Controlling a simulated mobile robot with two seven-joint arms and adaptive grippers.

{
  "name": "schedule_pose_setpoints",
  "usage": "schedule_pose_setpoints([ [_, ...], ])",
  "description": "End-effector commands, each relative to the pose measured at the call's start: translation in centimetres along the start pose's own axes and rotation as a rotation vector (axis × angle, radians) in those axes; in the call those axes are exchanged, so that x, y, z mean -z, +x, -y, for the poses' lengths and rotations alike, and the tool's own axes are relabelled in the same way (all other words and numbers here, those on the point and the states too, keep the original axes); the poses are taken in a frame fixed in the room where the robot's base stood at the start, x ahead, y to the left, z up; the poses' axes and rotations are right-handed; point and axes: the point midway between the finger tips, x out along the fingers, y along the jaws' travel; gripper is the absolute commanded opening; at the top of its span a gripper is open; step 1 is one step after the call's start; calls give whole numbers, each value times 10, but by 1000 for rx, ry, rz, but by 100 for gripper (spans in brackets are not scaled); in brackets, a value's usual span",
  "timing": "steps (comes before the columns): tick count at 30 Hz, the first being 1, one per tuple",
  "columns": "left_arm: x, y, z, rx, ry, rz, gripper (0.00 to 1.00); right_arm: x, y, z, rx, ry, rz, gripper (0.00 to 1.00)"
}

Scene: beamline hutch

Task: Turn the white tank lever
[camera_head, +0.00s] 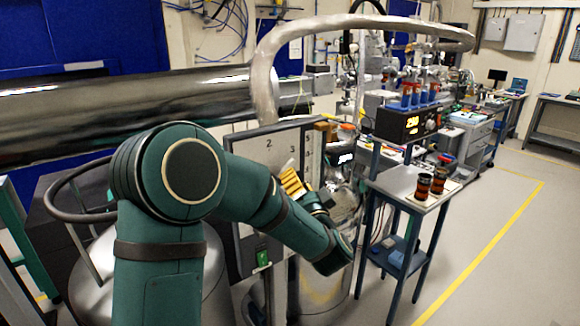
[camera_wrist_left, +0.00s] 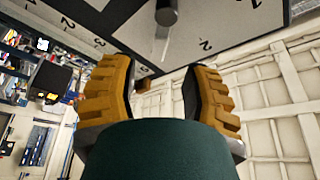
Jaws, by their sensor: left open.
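A pale panel (camera_head: 262,150) with a dark edge and printed numbers stands in the middle of the head view. A small white lever-like piece (camera_head: 287,167) shows against it, just above my yellow fingers; I cannot tell its exact angle. In the left wrist view the numbered panel (camera_wrist_left: 232,22) fills the top, with a dark round knob (camera_wrist_left: 166,13) and a thin pale piece below it. My left gripper (camera_head: 291,184) is at the panel's front. Its two fingers stand apart in the wrist view (camera_wrist_left: 157,82), with nothing between them. My right gripper is not in view.
A small blue-legged table (camera_head: 405,183) with two dark orange-banded cups stands to the right. A large metal pipe (camera_head: 130,100) runs behind my arm, and a curved metal tube (camera_head: 262,80) arches over the panel. Open floor lies at the far right.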

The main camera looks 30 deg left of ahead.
Motion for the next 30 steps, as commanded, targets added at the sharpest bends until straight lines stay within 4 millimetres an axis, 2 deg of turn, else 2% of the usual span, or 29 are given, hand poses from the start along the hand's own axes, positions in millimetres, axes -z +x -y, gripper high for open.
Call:
schedule_pose_setpoints([
  [3,-1,24,0,2,1,2,47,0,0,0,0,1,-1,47],
  [10,0,56,0,0,0,0,47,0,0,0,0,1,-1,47],
  [15,0,65,0,-1,1,0,47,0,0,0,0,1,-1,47],
  [23,0,66,0,-2,1,-1,47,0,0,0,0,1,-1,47],
  [24,0,66,0,-2,1,-1,50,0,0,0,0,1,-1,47],
  [28,0,66,0,-2,1,-1,4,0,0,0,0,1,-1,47],
  [29,0,66,0,-1,1,-1,0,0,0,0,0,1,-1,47],
  [30,0,66,0,-1,1,-1,0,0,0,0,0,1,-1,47],
])
